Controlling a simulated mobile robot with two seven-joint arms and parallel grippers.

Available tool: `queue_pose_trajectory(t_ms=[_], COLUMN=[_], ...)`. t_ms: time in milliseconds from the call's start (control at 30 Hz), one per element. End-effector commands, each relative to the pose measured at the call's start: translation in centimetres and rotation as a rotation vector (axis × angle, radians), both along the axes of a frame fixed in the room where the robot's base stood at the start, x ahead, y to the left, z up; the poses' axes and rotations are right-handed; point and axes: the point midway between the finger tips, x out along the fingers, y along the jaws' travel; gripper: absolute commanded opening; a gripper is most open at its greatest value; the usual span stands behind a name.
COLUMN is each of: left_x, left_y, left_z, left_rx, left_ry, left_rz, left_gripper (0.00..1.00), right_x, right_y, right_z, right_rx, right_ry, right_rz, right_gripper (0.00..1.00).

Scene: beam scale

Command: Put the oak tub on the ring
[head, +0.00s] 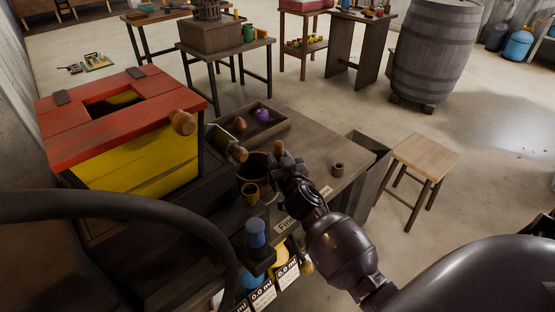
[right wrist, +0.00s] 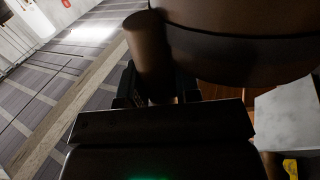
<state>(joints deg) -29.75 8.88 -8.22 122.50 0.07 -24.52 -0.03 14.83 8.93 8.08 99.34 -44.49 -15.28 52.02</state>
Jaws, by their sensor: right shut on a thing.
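The oak tub, a dark brown round vessel (head: 252,165), is at the middle of the bench, partly hidden by my right arm. In the right wrist view its curved side (right wrist: 240,45) fills the top. My right gripper (head: 283,168) is shut on an upright brown peg-like handle (right wrist: 150,45) beside the tub's wall. The handle's top also shows in the head view (head: 279,148). I cannot tell whether the tub touches the surface below. I cannot make out the ring clearly. My left gripper is not in view.
A red-topped yellow box (head: 135,160) stands on the left. A wooden tray (head: 272,117) holds a purple thing (head: 262,114) and a brown one. A small tan cup (head: 251,194) and a blue cylinder (head: 256,232) are nearer me. A stool (head: 425,157) stands right of the bench.

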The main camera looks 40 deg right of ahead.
Motion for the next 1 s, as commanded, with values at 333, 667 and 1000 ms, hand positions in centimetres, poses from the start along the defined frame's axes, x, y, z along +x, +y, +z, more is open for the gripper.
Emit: queue_pose_trajectory(t_ms=[333, 667, 1000], left_x=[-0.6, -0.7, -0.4], left_y=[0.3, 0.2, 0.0], left_z=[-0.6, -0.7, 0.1], left_rx=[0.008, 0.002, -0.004], left_ry=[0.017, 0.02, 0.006], left_rz=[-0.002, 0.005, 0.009], left_gripper=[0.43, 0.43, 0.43], right_x=[0.0, 0.0, -2.4], right_y=[0.0, 0.0, 0.6], right_z=[-0.2, -0.2, 0.1], right_rx=[0.001, 0.0, 0.003], right_ry=[0.0, -0.001, -0.001], right_rz=[-0.001, 0.0, -0.001], right_gripper=[0.38, 0.56, 0.56])
